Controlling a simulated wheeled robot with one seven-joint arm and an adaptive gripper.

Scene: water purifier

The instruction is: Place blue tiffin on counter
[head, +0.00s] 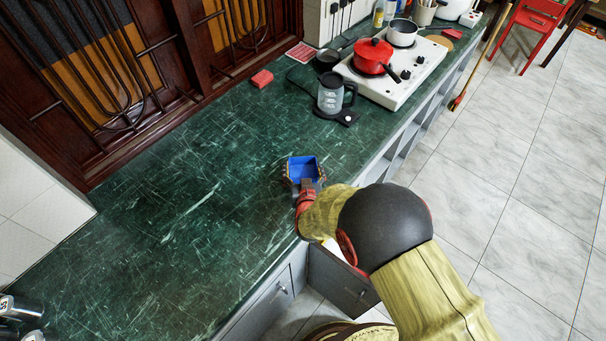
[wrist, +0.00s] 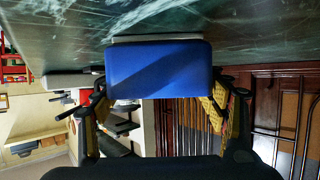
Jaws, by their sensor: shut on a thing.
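The blue tiffin (head: 302,168) is above or on the green counter (head: 190,180), close to its front edge. My gripper (head: 304,178) is shut on the tiffin, with its fingers on either side. In the wrist view the blue tiffin (wrist: 160,70) fills the space between the two fingers of my gripper (wrist: 160,100), and a pale edge shows along the side nearest the counter. The green counter (wrist: 50,30) spans the top of that view. I cannot tell whether the tiffin touches the counter.
A grey kettle (head: 331,93) stands further back on the counter, beside a white stove (head: 417,62) with a red pot (head: 372,57). A small red block (head: 262,79) lies near the window. The counter left of the tiffin is clear. A cabinet door (head: 340,285) stands open below.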

